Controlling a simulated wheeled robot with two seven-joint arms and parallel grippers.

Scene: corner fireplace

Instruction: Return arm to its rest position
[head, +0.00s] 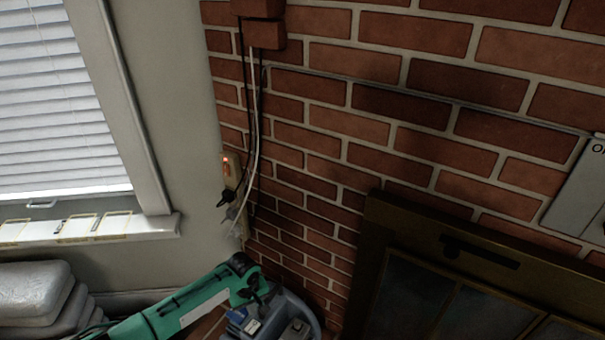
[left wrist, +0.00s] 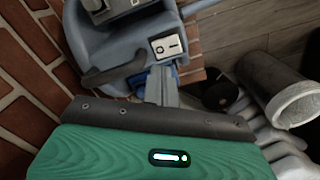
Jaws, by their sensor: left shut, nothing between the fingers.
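My left arm is green and comes in from the lower left of the head view. Its gripper (head: 262,297) is at the bottom, in front of a blue-grey appliance that stands by the brick wall. In the left wrist view the green gripper body and dark plate fill the lower part. The grey fingers (left wrist: 160,86) are together, with nothing seen between them. Behind them is the blue-grey appliance (left wrist: 125,45) with a white switch. I cannot tell whether the fingers touch it. My right gripper is not in view.
A lit socket (head: 232,172) with plugs and hanging cables is on the wall corner. Grey sacks (head: 35,292) lie at the lower left, below the window sill (head: 95,229). A wood-framed fireplace door (head: 450,285) is at the right. A grey tube (left wrist: 290,95) lies near the gripper.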

